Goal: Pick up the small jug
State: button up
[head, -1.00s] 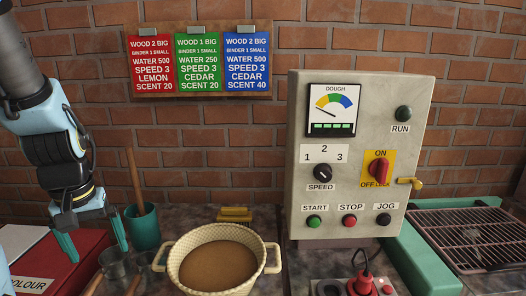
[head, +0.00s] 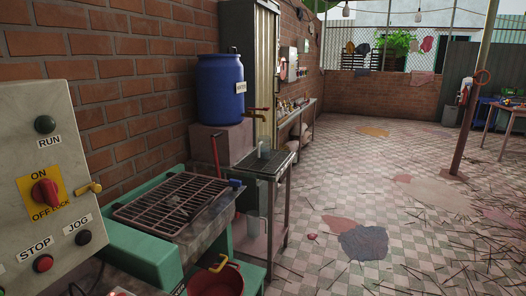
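A small pale grey vessel (head: 264,149) stands upright on the dark grated stand (head: 262,166) below the barrel's tap. It is small in the picture, and I cannot tell for sure that it is the small jug. A larger pale grey jug-like vessel (head: 252,230) shows lower down, under that stand and partly hidden. My gripper is out of view now, so its fingers cannot be seen.
A blue water barrel (head: 220,87) with a tap sits on a block beside the brick wall. The control box (head: 20,190) and green-framed grate (head: 175,205) are at left. A red bucket (head: 217,280) stands below. The tiled floor (head: 350,190) at right is largely open, with scattered sticks.

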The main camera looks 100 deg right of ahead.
aim_at(264, 147)
jog(key=k+l, duration=1.2)
jog(key=l, duration=0.25)
jog(key=k+l, duration=0.15)
jog(key=l, duration=0.2)
jog(key=k+l, duration=0.1)
jog(key=l, duration=0.3)
jog(key=k+l, duration=0.15)
jog(key=l, duration=0.2)
jog(key=k+l, duration=0.15)
jog(key=l, duration=0.25)
jog(key=k+l, duration=0.1)
jog(key=l, duration=0.25)
jog(key=k+l+z, duration=0.1)
jog(key=l, duration=0.3)
jog(key=k+l, duration=0.2)
jog(key=l, duration=1.85)
jog(key=k+z, duration=0.05)
